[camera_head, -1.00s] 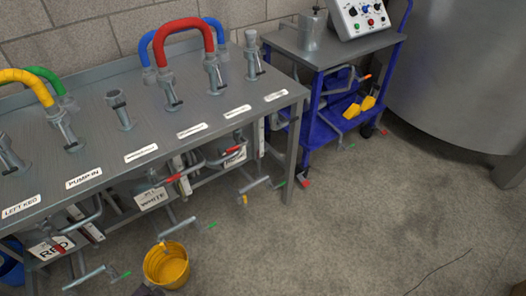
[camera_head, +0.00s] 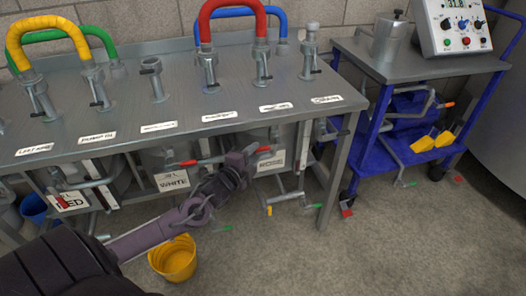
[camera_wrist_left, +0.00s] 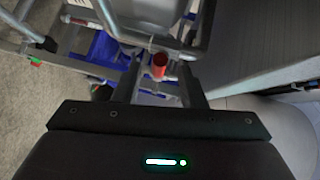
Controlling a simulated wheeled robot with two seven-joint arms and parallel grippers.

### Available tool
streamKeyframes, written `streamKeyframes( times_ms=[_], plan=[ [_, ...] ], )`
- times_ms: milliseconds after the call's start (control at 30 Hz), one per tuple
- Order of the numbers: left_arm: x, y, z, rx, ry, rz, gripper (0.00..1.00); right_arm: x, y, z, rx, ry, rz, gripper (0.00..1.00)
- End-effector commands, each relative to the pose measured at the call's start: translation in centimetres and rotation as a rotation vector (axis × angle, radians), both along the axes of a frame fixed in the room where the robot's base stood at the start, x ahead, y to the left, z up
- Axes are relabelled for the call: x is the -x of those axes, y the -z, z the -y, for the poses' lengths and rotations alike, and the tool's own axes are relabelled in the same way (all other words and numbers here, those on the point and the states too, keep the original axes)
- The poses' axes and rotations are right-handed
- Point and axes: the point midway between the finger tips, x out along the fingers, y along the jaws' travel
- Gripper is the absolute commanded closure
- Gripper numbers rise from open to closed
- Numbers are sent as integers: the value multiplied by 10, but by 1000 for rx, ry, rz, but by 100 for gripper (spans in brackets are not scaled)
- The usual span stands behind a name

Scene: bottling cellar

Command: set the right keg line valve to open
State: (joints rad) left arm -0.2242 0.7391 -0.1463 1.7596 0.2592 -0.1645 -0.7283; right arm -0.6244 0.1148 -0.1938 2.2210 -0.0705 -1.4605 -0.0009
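A valve lever with a red grip (camera_head: 263,150) is under the bench's front edge, above the right keg label (camera_head: 271,162). In the left wrist view its red end (camera_wrist_left: 160,65) shows between my left gripper's fingers, with a gap on each side. My left gripper (camera_head: 250,157) is at this lever in the head view and partly covers it. In the left wrist view the gripper (camera_wrist_left: 162,72) is open. Whether a finger touches the grip I cannot tell. My right gripper is not in view.
Another red-gripped lever (camera_head: 190,163) is to the left, above the WHITE label (camera_head: 172,181). The steel bench (camera_head: 190,105) carries hose ports and hoses. A yellow bucket (camera_head: 172,262) stands on the floor below my left arm. A blue cart (camera_head: 375,150) is at the right.

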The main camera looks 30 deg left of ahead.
Motion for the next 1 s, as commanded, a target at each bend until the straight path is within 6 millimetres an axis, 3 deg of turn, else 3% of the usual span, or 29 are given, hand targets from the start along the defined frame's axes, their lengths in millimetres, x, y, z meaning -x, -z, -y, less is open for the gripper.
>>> streamKeyframes(
  times_ms=[300, 667, 967, 1000],
  plan=[
    [-37, 6, -3, 2, -1, 1, 63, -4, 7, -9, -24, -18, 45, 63],
    [-42, 7, -3, 1, 0, -2, 63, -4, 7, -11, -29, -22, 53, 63],
    [-42, 7, -3, 1, 0, -2, 100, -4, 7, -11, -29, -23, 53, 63],
    [-42, 7, -3, 1, 0, -2, 100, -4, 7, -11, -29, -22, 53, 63]
  ],
)
